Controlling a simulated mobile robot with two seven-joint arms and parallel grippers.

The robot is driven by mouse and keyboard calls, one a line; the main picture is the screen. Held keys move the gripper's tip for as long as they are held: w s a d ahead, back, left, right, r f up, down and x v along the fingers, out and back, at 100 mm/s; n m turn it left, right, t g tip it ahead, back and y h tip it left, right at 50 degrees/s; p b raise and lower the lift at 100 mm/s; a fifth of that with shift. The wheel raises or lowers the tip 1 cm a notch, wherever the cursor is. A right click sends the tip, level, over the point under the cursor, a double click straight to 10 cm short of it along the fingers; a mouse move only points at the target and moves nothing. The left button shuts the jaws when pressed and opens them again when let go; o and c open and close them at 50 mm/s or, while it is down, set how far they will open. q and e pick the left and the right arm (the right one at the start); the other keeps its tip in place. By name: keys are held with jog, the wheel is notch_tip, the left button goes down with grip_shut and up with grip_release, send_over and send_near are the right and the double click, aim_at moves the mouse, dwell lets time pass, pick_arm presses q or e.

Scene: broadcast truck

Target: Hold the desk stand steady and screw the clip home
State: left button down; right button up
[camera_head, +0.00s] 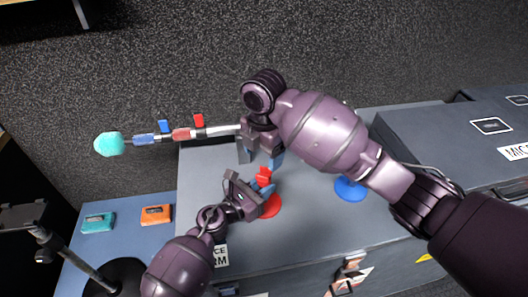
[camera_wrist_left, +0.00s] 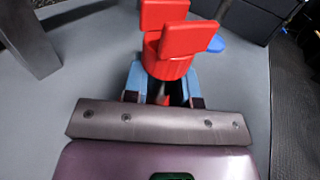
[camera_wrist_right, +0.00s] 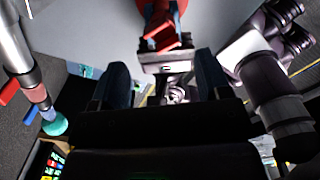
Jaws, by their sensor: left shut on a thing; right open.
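The red desk stand has a round red base (camera_head: 272,207) on the grey top. My left gripper (camera_head: 265,188) is shut on its post, and blue fingers flank the post (camera_wrist_left: 166,66) in the left wrist view. The red two-pronged clip (camera_head: 263,174) sits at the top of the stand; its prongs (camera_wrist_left: 187,38) show in the left wrist view. I cannot tell how far it is screwed in. My right gripper (camera_head: 261,156) is open and empty, just behind the clip. In the right wrist view the clip (camera_wrist_right: 160,36) lies beyond the spread fingers.
A boom with a teal microphone (camera_head: 109,144) and red and blue clips reaches left from near my right gripper. A blue round base (camera_head: 350,189) stands to the right. Teal (camera_head: 98,222) and orange (camera_head: 156,214) boxes lie on the blue surface at left.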

aim_at(264, 175)
jog(key=shift+r+n, duration=0.1)
jog(key=shift+n, duration=0.9)
jog(key=shift+f, duration=4.05)
jog(key=c, duration=0.9)
jog(key=o, duration=0.9)
jog(key=shift+c, duration=0.2)
